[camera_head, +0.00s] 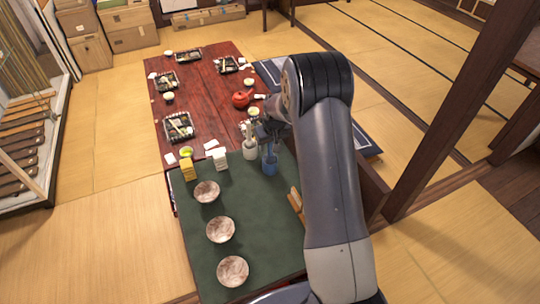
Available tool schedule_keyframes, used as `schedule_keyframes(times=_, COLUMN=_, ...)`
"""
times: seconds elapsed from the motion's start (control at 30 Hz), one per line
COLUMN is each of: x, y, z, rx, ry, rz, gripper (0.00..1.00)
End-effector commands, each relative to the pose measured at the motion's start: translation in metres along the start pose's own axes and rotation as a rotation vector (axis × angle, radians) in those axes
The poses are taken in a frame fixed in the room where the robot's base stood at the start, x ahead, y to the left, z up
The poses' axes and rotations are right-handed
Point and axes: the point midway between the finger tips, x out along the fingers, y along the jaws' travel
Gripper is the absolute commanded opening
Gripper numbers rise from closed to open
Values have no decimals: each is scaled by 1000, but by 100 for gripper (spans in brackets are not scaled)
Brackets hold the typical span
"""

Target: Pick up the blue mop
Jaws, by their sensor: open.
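No mop shape can be made out. The only small blue upright thing is a blue cup-like object (270,166) on the green cloth, near its far right edge. Something thin and grey-blue seems to rise from its top, but it is too small to tell. My gripper (268,132) is open, pointing down just above and beyond this blue object in the picture. Whether its fingers touch or surround anything is unclear, as my arm hides part of the area.
A pale vase-like holder (250,151) stands just left of the blue object. Three speckled bowls (220,230) line the green cloth (262,225). A yellow box (188,170) and white box (220,160) stand left. A red teapot (241,99) and trays occupy the table's far part. A wooden post (450,120) rises right.

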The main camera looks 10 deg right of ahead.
Motion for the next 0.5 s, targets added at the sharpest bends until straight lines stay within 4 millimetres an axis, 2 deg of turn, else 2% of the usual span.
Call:
schedule_keyframes(times=0.2, x=1, y=0, z=0, rx=0, ry=0, rz=0, gripper=41)
schedule_keyframes(times=0.5, x=1, y=0, z=0, rx=0, ry=0, rz=0, gripper=17)
